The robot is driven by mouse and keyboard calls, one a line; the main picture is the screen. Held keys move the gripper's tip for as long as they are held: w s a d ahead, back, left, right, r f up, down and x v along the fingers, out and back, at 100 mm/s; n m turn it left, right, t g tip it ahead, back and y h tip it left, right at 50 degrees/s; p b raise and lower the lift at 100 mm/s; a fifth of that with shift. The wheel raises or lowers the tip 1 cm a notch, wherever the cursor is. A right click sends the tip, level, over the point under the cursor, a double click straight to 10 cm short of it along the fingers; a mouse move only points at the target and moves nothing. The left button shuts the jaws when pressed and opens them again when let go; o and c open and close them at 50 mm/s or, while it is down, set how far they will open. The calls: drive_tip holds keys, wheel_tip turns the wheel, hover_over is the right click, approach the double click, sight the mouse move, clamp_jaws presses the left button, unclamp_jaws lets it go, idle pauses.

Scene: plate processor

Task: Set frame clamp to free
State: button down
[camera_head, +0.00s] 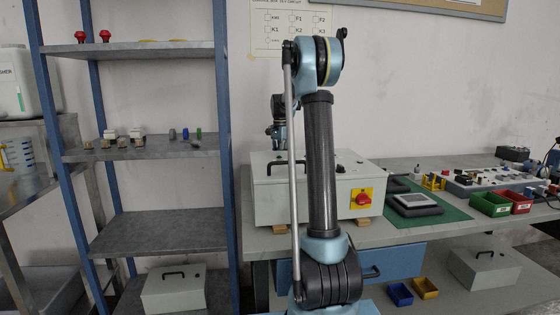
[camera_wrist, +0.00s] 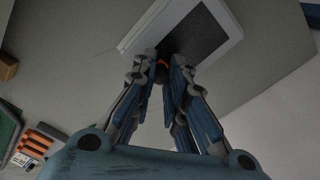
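I cannot pick out the frame clamp with certainty. Just beyond the fingertips is a white-edged frame with a dark panel (camera_wrist: 205,32). In the head view my gripper (camera_head: 279,135) is above or behind the pale grey box, partly hidden by my arm. The box (camera_head: 270,195) carries a black handle and a red knob on a yellow plate (camera_head: 362,198).
The box stands on wooden blocks (camera_head: 364,222) on the grey bench. To its right are a green mat (camera_head: 440,212) with a dark device (camera_head: 414,203), and green (camera_head: 490,205) and red (camera_head: 516,202) bins. A blue-post shelf (camera_head: 160,145) stands left, close to the bench.

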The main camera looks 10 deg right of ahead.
drive_tip(key=shift+s+n, duration=0.15)
drive_tip(key=shift+n, duration=0.25)
idle(0.6)
drive_tip(key=n, duration=0.1)
drive_tip(key=s+n, duration=0.1)
drive_tip(key=n, duration=0.2)
drive_tip(key=shift+s+d, duration=0.3)
drive_tip(key=shift+d, duration=0.05)
drive_tip(key=n, duration=0.3)
drive_tip(key=s+d+n, duration=0.1)
drive_tip(key=n, duration=0.1)
drive_tip(key=shift+s, duration=0.1)
drive_tip(key=n, duration=0.1)
drive_tip(key=d+n, duration=0.1)
drive_tip(key=n, duration=0.1)
drive_tip(key=shift+s+d, duration=0.1)
drive_tip(key=shift+s, duration=0.2)
drive_tip(key=shift+d+n, duration=0.3)
drive_tip(key=shift+n, duration=0.6)
drive_tip(key=shift+d+n, duration=0.25)
drive_tip(key=shift+n, duration=0.65)
drive_tip(key=c, duration=1.6)
unclamp_jaws()
drive_tip(key=shift+o, duration=0.2)
drive_tip(key=shift+s, duration=0.1)
